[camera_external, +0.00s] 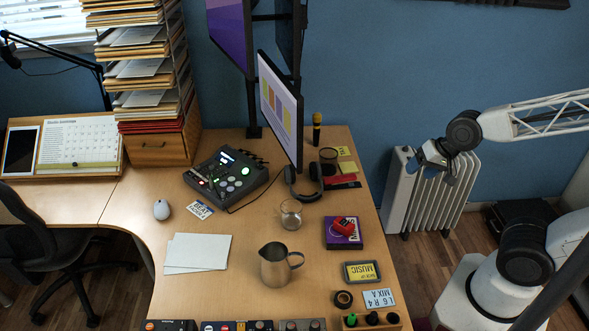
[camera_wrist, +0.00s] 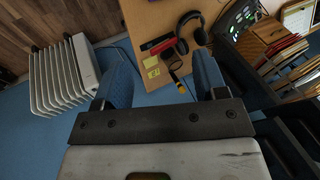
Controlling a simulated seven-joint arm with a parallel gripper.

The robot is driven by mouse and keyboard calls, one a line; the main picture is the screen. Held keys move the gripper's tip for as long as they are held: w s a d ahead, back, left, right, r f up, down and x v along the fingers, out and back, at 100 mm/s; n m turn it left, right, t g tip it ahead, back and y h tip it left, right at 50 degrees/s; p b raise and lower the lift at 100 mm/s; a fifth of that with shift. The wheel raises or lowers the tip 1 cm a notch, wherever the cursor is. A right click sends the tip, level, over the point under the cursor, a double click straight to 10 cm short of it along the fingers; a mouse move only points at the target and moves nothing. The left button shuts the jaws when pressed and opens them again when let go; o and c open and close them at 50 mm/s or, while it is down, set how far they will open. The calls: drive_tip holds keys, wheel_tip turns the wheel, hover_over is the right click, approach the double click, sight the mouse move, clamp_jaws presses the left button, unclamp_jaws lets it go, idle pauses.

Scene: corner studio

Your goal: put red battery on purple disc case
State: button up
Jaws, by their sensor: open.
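The purple disc case (camera_external: 333,240) lies flat near the right edge of the desk. A small chunky red object that looks like the red battery (camera_external: 344,227) rests on top of it, inside its outline. My gripper (camera_external: 436,168) is open and empty, off to the right of the desk, in front of the white radiator and well away from the case. In the wrist view my gripper (camera_wrist: 162,66) shows two blue-lit fingers spread wide with nothing between them. The case and battery cannot be made out in the wrist view.
The radiator (camera_external: 430,190) stands right of the desk. Headphones (camera_external: 304,184), a glass jug (camera_external: 290,214), a metal pitcher (camera_external: 277,264) and a yellow-black cassette (camera_external: 362,272) surround the case. A monitor (camera_external: 279,105) rises at the back. A yellow-handled item (camera_wrist: 181,87) shows at the desk edge.

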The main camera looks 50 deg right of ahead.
drive_tip(key=s+d+r+n+g+h, duration=0.2)
drive_tip(key=s+d+r+n, duration=0.4)
drive_tip(key=d+n, duration=0.1)
drive_tip(key=shift+n+g, duration=0.3)
drive_tip(key=shift+g, duration=0.1)
